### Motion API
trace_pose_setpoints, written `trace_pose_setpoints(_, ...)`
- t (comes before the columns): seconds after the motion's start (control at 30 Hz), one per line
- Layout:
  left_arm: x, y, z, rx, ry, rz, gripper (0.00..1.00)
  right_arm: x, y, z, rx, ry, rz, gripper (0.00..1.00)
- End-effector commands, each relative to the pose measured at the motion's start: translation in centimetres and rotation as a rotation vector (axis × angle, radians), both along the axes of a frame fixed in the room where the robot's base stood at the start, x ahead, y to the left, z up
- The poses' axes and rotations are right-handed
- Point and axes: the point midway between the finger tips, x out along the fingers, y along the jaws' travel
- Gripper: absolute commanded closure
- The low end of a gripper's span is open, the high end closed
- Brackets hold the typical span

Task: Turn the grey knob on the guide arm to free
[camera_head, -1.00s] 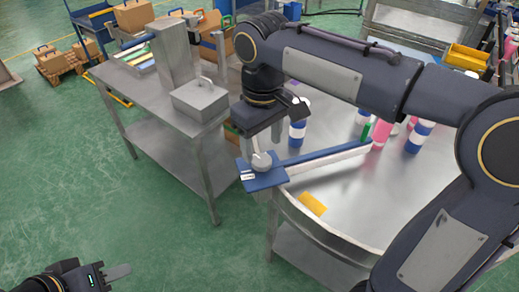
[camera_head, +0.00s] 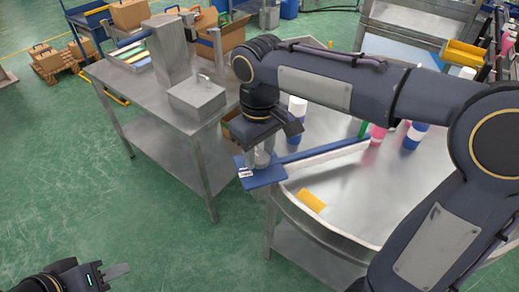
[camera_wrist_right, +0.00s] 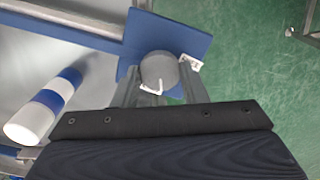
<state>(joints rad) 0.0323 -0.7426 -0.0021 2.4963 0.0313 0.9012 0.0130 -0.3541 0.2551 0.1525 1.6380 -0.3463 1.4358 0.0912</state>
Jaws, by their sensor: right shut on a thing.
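The grey knob (camera_wrist_right: 158,68) is round, with a white pointer mark, and sits on the blue plate (camera_wrist_right: 183,32) at the end of the guide arm (camera_head: 325,152). White labels (camera_wrist_right: 192,63) lie beside the knob on the plate. My right gripper (camera_head: 261,154) reaches down over the plate and is shut on the knob, with one finger on each side. In the head view the fingers mostly hide the knob. My left gripper (camera_head: 117,272) is at the bottom left, far from the guide arm; whether it is open or shut does not show.
The guide arm reaches over the round steel table (camera_head: 350,195). Blue-and-white and pink cans (camera_head: 298,108) stand on it, with a yellow card (camera_head: 311,199) near its edge. A steel bench (camera_head: 135,82) with a grey box (camera_head: 197,97) stands to the left. Green floor lies open at the front left.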

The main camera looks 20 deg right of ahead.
Motion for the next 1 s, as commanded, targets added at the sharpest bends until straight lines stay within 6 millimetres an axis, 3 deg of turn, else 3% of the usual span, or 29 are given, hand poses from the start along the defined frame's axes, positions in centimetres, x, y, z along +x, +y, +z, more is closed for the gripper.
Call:
trace_pose_setpoints(0.43, 0.0, 0.0, 1.0, 0.000, 0.000, 0.000, 0.64, 0.0, 0.0, 0.2, -0.001, 0.002, 0.131, 0.84)
trace_pose_setpoints(1.0, 0.0, 0.0, 3.7, 0.000, 0.000, 0.000, 0.64, 0.0, 0.0, 0.2, -0.001, 0.002, 0.648, 0.84)
